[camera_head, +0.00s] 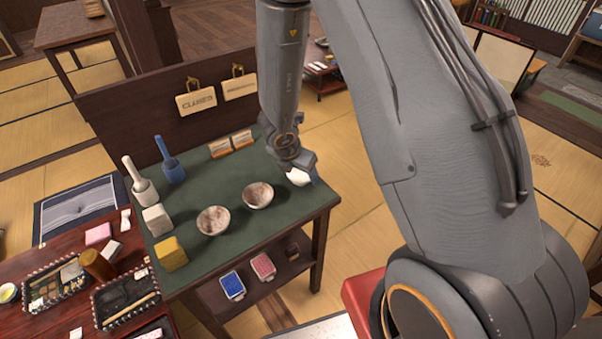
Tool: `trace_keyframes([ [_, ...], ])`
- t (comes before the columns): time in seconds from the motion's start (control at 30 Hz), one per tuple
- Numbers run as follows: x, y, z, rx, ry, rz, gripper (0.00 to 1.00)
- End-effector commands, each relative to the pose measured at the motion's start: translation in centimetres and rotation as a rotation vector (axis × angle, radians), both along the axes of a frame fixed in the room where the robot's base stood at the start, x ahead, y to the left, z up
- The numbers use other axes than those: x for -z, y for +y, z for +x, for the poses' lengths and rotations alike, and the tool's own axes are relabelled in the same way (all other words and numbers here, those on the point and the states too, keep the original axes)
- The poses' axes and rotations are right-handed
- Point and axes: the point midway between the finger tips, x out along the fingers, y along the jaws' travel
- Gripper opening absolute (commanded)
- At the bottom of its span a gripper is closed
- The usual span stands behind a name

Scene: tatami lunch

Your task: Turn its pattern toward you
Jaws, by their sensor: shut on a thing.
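My gripper (304,166) is at the right end of the green-topped table (292,220), pointing down. It is shut on a small white rounded thing (297,177), perhaps a cup or bowl. The gripper hides part of it, and no pattern shows on the visible part. I cannot tell whether it touches the tabletop. Two speckled reddish-white bowls stand upright on the table to the left of my gripper: the nearer-right bowl (258,195) and the left bowl (213,221).
A white-and-grey ladle-like tool (146,190), a blue one (174,170), a white block (157,220) and a yellow block (171,253) stand at the left.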

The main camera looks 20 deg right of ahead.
Motion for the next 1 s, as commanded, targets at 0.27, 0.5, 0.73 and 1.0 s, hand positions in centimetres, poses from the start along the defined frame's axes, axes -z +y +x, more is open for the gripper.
trace_keyframes([
  [0.27,0.0,-0.01,-0.01,0.0,0.0,0.0,0.42],
  [0.5,0.22,-0.01,0.02,0.0,0.0,0.0,0.42],
  [0.73,0.45,0.0,0.02,0.0,0.0,0.0,0.42],
  [1.0,0.47,0.0,-0.01,0.0,0.0,0.0,0.86],
])
